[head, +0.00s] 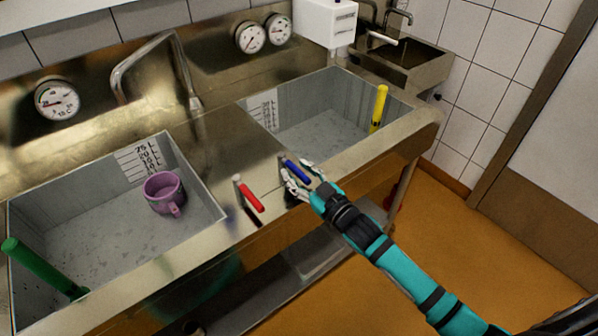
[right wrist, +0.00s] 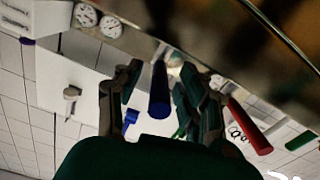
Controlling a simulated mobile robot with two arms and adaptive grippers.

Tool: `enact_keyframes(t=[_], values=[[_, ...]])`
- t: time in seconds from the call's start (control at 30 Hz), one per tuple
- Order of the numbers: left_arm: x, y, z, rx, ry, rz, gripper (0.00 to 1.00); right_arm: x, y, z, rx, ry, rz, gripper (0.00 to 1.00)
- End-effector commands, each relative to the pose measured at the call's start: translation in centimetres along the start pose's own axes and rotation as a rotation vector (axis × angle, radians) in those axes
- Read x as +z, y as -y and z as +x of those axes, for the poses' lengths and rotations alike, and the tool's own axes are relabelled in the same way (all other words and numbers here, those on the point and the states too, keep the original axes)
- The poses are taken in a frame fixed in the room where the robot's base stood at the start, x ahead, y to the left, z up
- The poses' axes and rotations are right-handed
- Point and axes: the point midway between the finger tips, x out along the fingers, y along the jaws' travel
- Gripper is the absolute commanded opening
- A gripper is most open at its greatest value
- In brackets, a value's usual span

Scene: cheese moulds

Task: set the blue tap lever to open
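The blue tap lever (head: 295,169) sticks out from the front ledge of the steel sink unit, between the two basins. In the right wrist view the blue lever (right wrist: 159,92) stands between my right gripper's fingers, with a visible gap on each side. My right gripper (head: 300,177) is open, with its fingertips on both sides of the lever in the head view. Any contact cannot be made out. My left gripper is not in view.
A red lever (head: 249,195) sits close on the left; it also shows in the right wrist view (right wrist: 250,128). The left basin (head: 100,225) holds a purple mug (head: 163,192) and a green cylinder (head: 40,266). The right basin (head: 325,120) holds a yellow one (head: 379,107).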

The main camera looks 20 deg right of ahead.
Motion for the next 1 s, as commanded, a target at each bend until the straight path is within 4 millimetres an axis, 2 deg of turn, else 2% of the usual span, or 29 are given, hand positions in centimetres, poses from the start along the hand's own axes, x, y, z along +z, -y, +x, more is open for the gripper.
enact_keyframes(t=[0.23,0.57,1.0], values=[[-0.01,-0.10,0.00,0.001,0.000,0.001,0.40,0.02,0.01,0.08,0.000,0.000,0.000,0.40],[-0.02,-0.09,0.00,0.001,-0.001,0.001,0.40,0.02,0.01,0.05,0.000,0.000,0.001,0.00],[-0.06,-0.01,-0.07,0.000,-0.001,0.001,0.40,0.09,-0.34,-0.24,-0.001,0.001,-0.001,0.00]])
